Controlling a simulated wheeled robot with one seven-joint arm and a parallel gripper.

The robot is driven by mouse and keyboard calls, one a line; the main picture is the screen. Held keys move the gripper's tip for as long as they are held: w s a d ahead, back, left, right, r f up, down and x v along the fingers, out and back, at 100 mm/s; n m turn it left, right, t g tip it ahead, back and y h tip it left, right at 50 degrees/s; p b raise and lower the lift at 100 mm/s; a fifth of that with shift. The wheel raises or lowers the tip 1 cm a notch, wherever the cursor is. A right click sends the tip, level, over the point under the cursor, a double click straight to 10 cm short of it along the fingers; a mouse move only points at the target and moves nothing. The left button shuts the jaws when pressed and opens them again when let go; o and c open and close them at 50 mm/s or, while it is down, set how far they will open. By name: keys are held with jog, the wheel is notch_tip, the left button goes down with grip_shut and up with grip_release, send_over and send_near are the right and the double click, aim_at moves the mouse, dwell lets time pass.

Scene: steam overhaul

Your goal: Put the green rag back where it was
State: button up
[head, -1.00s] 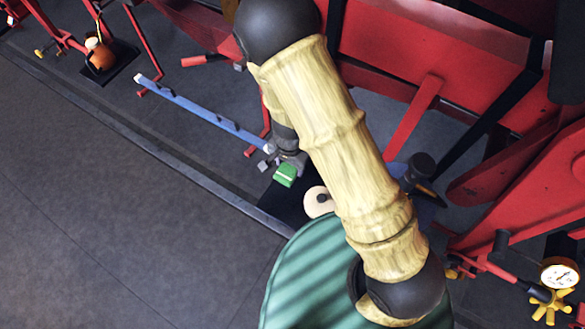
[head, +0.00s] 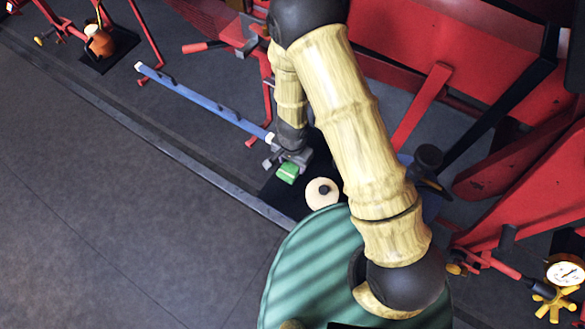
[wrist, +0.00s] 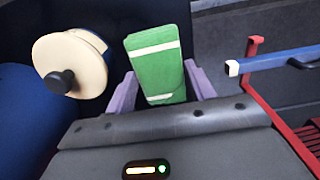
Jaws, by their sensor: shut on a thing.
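The green rag (wrist: 157,70), folded with white stripes, is held between the two fingers of my gripper (wrist: 160,85) in the wrist view. My gripper is shut on it. In the head view the rag (head: 288,173) shows at the tip of my gripper (head: 285,163), over or on a black mat (head: 280,200). I cannot tell whether the rag touches the mat.
A cream disc with a dark knob (head: 322,193) sits just right of the rag; it also shows in the wrist view (wrist: 70,68). A blue bar (head: 205,103) runs left from near my gripper. Red frames (head: 440,60) stand behind. Open grey floor (head: 120,220) lies left.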

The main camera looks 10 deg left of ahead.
aim_at(292, 164)
jog(key=shift+w+f+b, duration=0.1)
jog(key=shift+f+b, duration=0.45)
jog(key=shift+f, duration=1.5)
jog(key=o, duration=0.9)
jog(key=shift+r, duration=0.15)
notch_tip(292, 164, up, 12)
jog(key=p, duration=0.4)
jog(key=shift+f, duration=0.2)
jog(key=shift+r, duration=0.1)
